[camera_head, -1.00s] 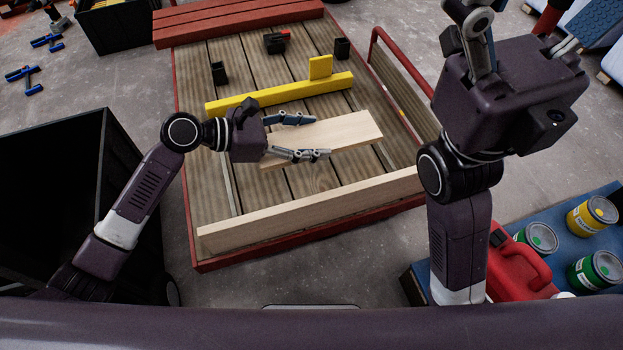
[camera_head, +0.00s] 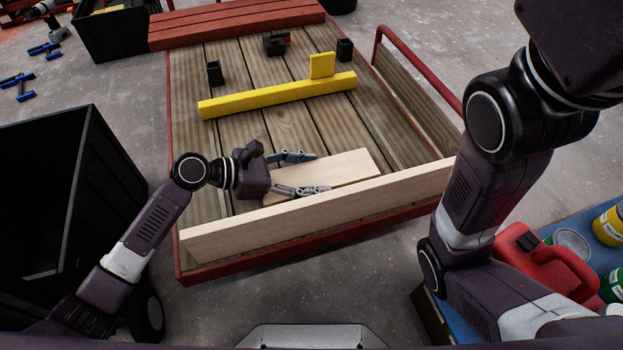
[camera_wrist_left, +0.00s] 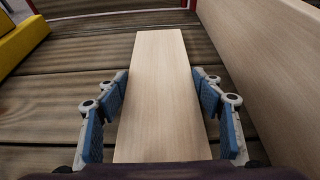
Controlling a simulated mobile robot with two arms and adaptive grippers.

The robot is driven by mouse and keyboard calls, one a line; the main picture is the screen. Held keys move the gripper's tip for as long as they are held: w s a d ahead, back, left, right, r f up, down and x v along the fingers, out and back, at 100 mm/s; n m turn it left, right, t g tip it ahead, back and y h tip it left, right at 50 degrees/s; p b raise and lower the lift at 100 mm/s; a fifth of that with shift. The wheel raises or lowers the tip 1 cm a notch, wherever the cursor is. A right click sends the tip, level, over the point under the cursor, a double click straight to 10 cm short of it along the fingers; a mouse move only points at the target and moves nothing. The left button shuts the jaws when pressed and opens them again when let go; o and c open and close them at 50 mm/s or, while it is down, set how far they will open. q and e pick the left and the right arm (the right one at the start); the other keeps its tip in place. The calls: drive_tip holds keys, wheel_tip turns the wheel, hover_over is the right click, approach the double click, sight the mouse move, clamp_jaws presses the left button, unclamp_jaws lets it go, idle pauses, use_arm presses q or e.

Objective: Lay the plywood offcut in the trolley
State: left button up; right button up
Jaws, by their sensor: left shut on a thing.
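The plywood offcut (camera_head: 340,168), a short pale flat board, is in my left gripper (camera_head: 294,174), whose fingers are shut along its two long sides. In the left wrist view the offcut (camera_wrist_left: 158,95) runs away from me between the blue finger pads (camera_wrist_left: 168,110). It is over the planked bed of the trolley (camera_head: 240,132), behind a long pale board (camera_head: 320,212) standing on edge at the front. I cannot tell whether the offcut touches the bed. My right arm shows at the right, but its gripper is out of view.
A yellow batten (camera_head: 280,96) lies across the bed, with a small yellow block (camera_head: 322,65) behind it. Small black holders stand farther back. A black bin (camera_head: 75,205) is at the left. A red can (camera_head: 540,265) and paint tins are at the right.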

idle(0.3)
use_arm(q)
drive_tip(key=o, duration=1.4)
drive_tip(key=shift+f, duration=0.15)
drive_tip(key=shift+c, duration=0.2)
